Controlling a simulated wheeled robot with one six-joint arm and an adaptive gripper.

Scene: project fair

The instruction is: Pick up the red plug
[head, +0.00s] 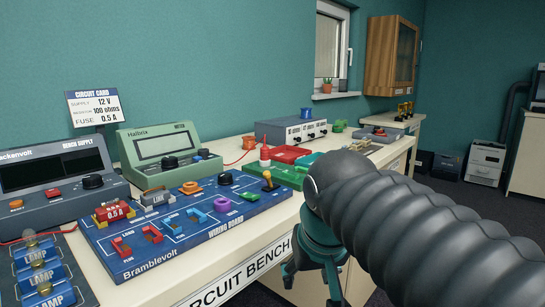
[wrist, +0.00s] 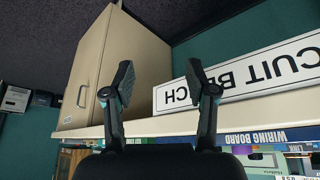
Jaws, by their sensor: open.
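A small upright red piece with a pointed tip and a pale band (head: 265,152) stands near a red tray in the head view; it may be the red plug, but I cannot tell for sure. My gripper (head: 312,285) hangs in front of the bench edge, low and apart from these things. In the wrist view my gripper (wrist: 160,80) is open, with nothing between its fingers. No red plug shows there.
The bench sign (head: 240,270) and bench front are close to my gripper. A green meter (head: 165,150), a grey supply unit (head: 60,180), a lamp board (head: 45,270) and a grey box with knobs (head: 292,131) crowd the bench.

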